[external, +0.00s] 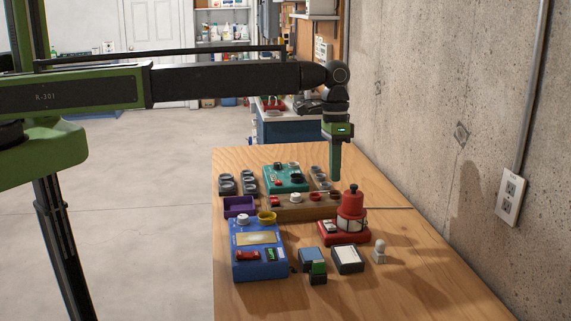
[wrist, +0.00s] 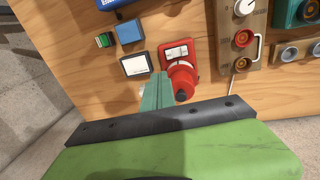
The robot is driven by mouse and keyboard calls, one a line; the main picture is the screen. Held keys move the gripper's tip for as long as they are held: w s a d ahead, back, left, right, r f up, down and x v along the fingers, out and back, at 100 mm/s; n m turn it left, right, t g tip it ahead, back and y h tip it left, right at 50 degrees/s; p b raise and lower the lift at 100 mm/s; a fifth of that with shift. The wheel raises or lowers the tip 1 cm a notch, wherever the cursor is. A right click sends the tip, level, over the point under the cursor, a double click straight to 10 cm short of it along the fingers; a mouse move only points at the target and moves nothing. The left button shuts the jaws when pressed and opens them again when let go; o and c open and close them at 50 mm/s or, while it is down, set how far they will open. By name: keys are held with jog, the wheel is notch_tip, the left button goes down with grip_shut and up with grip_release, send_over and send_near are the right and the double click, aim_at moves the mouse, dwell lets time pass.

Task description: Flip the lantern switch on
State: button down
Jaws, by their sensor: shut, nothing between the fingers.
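The red lantern (external: 351,204) stands upright on a red base (external: 345,239) on the wooden bench. A small pale switch panel (external: 330,227) sits on the base, left of the lantern. In the wrist view the lantern (wrist: 183,82) shows from above, and the switch panel (wrist: 176,52) lies just beyond it; the switch's position is too small to tell. My gripper (external: 335,178) points down, shut and empty, in the air above the bench and behind the lantern in the external picture. In the wrist view its teal fingers (wrist: 159,76) cover the bench left of the lantern.
A blue box (external: 259,262) with controls stands left of the lantern. A wooden strip (external: 290,208) and a teal box (external: 286,184) lie behind. A white-faced block (external: 347,259) and a small grey figure-like piece (external: 380,251) stand in front. The concrete wall (external: 450,90) is right.

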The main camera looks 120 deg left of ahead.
aim_at(332, 227)
jog(key=shift+s+a+r, duration=0.1)
jog(key=shift+s+a, duration=0.65)
jog(key=shift+s, duration=0.1)
jog(key=f+b, duration=0.4)
jog(key=w+d+f+b, duration=0.1)
jog(key=f+b, duration=0.9)
jog(key=shift+w+d, duration=0.2)
jog(key=shift+r, duration=0.1)
jog(key=shift+w+d+f+g+y+b, duration=0.2)
jog(key=shift+f+g+y+b, duration=0.1)
jog(key=shift+f, duration=0.15)
jog(key=shift+s+r, duration=0.1)
jog(key=shift+r, duration=0.1)
jog(key=shift+a, duration=0.1)
